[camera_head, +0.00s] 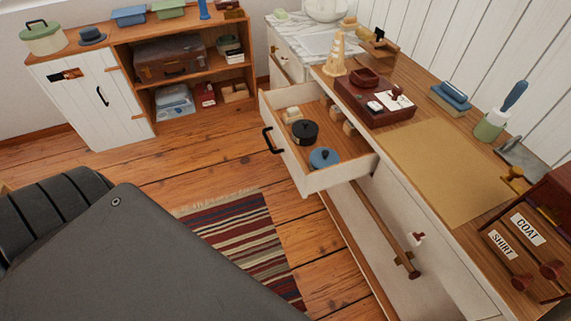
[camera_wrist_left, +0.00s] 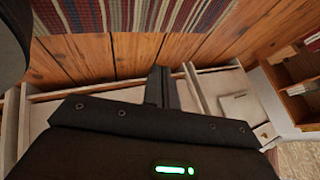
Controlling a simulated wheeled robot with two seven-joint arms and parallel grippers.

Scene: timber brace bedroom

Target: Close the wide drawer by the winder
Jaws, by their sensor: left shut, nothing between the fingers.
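A wide white drawer (camera_head: 291,160) stands pulled out from the white dresser under the wooden worktop. Its front has a black bar handle (camera_head: 272,140). Inside it lie a black round lidded item (camera_head: 305,132), a blue round lidded item (camera_head: 324,158) and small pale blocks. A stacked wooden cone (camera_head: 336,55) and a brass roller-like piece (camera_head: 358,29) stand on the worktop beyond it; I cannot tell which is the winder. My left gripper (camera_wrist_left: 163,88) has its dark fingers together, empty, over pale panel edges in the left wrist view. Its contact with the drawer is unclear. My right gripper is not seen.
A striped rug (camera_head: 240,235) lies on the plank floor before the dresser. A red-brown box (camera_head: 375,100) sits on the worktop behind the drawer. A low shelf cabinet (camera_head: 150,85) stands at the back left. A wooden rail (camera_head: 385,228) runs below the drawer.

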